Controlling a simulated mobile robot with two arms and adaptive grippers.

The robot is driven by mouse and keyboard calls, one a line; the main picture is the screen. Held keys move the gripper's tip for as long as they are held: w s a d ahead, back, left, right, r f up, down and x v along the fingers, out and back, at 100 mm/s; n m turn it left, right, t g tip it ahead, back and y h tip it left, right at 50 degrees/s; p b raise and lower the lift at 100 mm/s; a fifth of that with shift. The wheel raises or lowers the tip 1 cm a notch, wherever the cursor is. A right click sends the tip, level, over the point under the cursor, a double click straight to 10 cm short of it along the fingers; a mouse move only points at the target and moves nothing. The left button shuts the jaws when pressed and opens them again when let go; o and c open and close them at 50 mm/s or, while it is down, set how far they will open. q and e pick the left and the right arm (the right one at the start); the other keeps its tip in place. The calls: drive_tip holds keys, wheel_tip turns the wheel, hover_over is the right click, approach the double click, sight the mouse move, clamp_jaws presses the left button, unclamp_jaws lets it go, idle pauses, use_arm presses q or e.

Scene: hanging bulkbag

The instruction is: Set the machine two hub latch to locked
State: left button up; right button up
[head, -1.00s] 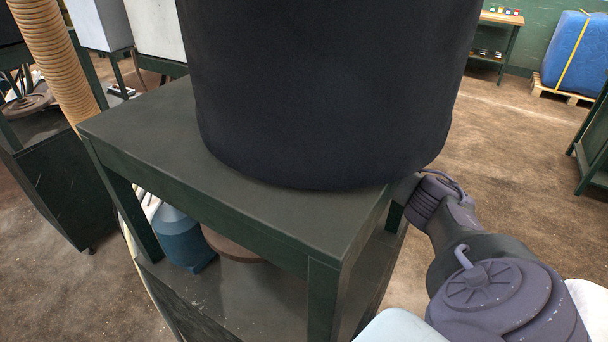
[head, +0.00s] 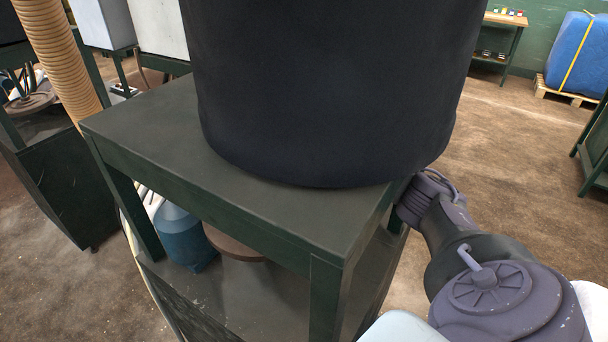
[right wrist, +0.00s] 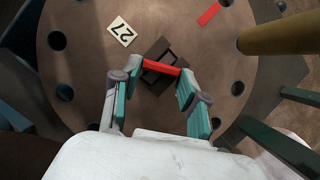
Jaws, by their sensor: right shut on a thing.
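In the right wrist view a round brown hub plate (right wrist: 85,85) with dark holes around its rim fills the picture. A red latch bar (right wrist: 160,67) sits over a dark square block (right wrist: 160,84) near its middle. My right gripper (right wrist: 157,78) has its teal-padded fingers at the two ends of the red bar, shut on it. In the head view the brown plate (head: 235,242) shows partly under the green machine frame (head: 215,205). My right arm reaches in from the right, its gripper hidden behind the frame. My left gripper is not in view.
A large black bag (head: 325,90) hangs low over the frame's top. A blue container (head: 180,238) stands beneath. Floor at right is open.

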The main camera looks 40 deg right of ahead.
drive_tip(key=o, duration=1.1)
drive_tip(key=shift+o, duration=0.2)
